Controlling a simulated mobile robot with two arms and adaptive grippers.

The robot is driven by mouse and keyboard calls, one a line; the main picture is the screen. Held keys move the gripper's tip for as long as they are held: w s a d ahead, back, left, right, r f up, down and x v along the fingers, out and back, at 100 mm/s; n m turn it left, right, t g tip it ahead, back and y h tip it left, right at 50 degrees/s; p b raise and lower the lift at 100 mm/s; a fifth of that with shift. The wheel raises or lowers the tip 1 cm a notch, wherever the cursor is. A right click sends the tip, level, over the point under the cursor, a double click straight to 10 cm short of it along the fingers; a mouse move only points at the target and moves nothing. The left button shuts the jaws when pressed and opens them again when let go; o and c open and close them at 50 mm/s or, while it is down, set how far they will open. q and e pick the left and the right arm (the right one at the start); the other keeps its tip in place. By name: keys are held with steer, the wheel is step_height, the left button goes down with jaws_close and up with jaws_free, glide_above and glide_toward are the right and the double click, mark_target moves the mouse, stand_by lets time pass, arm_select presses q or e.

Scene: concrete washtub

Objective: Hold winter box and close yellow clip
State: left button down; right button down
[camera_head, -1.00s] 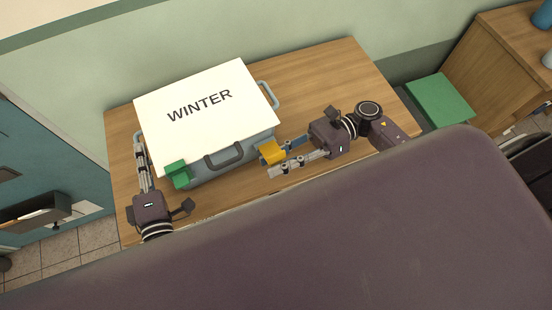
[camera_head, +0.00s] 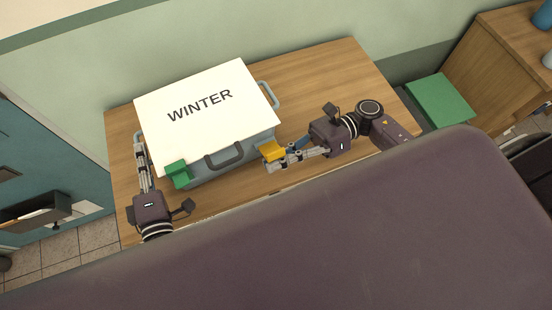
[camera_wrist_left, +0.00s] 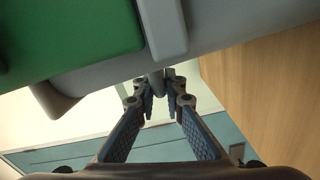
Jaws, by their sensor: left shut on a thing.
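The winter box (camera_head: 218,163) is a grey-blue box with a white lid marked WINTER, standing closed on the table. A green clip (camera_head: 177,173) is on its front left and a yellow clip (camera_head: 272,151) on its front right. My left gripper (camera_head: 140,150) is at the box's left side, shut on the grey side handle; the wrist view shows its fingertips (camera_wrist_left: 158,85) together at the grey handle (camera_wrist_left: 162,25). My right gripper (camera_head: 276,160) is at the yellow clip, its fingers close together just in front of and beside it. Whether they grip the clip is unclear.
The wooden table (camera_head: 335,75) is clear behind and right of the box. A dark front handle (camera_head: 224,156) and a right side handle (camera_head: 268,94) stick out from the box. A green stool (camera_head: 440,100) stands right of the table.

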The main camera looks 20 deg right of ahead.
mark_target(273, 149)
steer(key=m, duration=0.1)
steer(key=r+m, duration=0.2)
steer(key=m, duration=0.1)
steer(key=shift+w, duration=0.3)
steer(key=m, duration=0.2)
steer(key=w+r+m, duration=0.1)
steer(key=shift+r+m, duration=0.15)
steer(key=shift+m, duration=0.25)
steer(key=shift+w+a+r+m, duration=0.1)
steer(key=shift+w+r+m, duration=0.15)
steer(key=shift+m, duration=0.6)
steer(key=shift+w+d+r+m, duration=0.1)
steer(key=shift+w+m, duration=0.2)
steer(key=shift+m, duration=0.5)
steer(key=shift+w+a+r+m, duration=0.1)
steer(key=shift+w+r+m, duration=0.15)
steer(key=shift+m, duration=0.6)
steer(key=shift+w, duration=0.1)
steer(key=c, duration=2.1)
jaws_free()
steer(key=d, duration=0.8)
steer(key=w+d, duration=0.1)
steer(key=d, duration=0.3)
